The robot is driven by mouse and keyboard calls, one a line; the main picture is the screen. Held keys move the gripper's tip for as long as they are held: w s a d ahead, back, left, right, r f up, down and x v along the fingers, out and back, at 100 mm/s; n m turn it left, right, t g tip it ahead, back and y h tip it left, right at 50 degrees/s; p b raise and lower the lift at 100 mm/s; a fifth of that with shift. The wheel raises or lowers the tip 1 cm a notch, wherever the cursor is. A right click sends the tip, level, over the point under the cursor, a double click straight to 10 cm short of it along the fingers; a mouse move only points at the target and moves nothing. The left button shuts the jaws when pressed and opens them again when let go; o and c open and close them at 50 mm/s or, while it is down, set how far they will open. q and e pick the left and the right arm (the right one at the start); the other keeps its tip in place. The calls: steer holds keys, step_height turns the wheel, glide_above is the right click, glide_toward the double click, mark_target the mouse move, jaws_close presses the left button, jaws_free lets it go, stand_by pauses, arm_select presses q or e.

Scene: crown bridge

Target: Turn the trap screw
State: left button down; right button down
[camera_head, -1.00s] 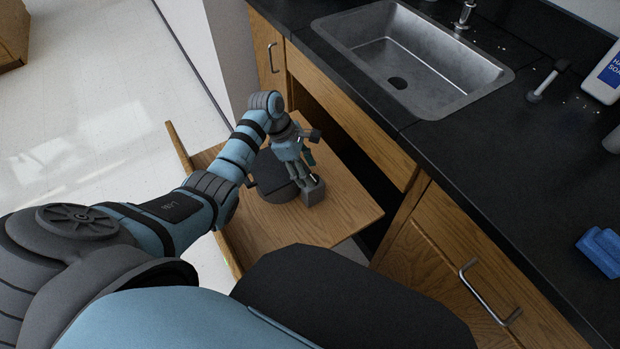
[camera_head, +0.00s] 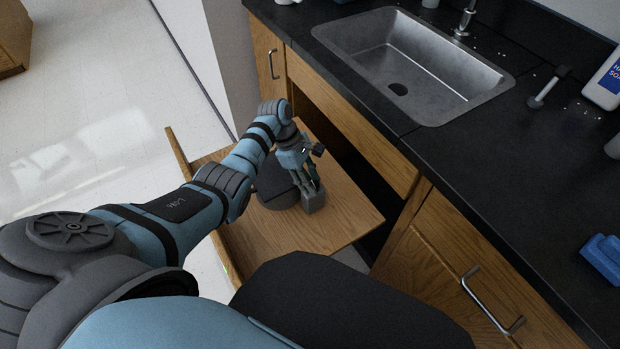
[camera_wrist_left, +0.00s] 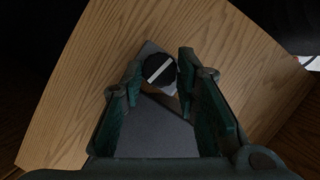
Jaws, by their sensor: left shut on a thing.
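The trap is a dark grey round body (camera_head: 276,190) with a small grey block (camera_head: 314,204) beside it, on a pulled-out wooden board. In the left wrist view the trap screw (camera_wrist_left: 159,69) is a black round knob with a white stripe, on top of the grey block. The stripe runs diagonally. My left gripper (camera_head: 312,188) points down over the block. The gripper hides the knob in the head view. My right gripper is not in view.
The wooden board (camera_head: 345,228) has bare room around the trap. The cabinet front (camera_head: 350,125) and the black counter (camera_head: 480,165) with a metal sink (camera_head: 440,75) rise to the right. A blue object (camera_head: 603,257) lies on the counter.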

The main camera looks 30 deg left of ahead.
arm_select(q)
steer(key=shift+w+f+m+b, duration=0.15)
steer(key=shift+m+b, duration=0.15)
steer(key=shift+m, duration=0.4)
steer(key=shift+m+g, duration=0.4)
steer(key=c, duration=1.2)
jaws_free()
steer(key=shift+c, duration=0.2)
steer(key=v, duration=1.2)
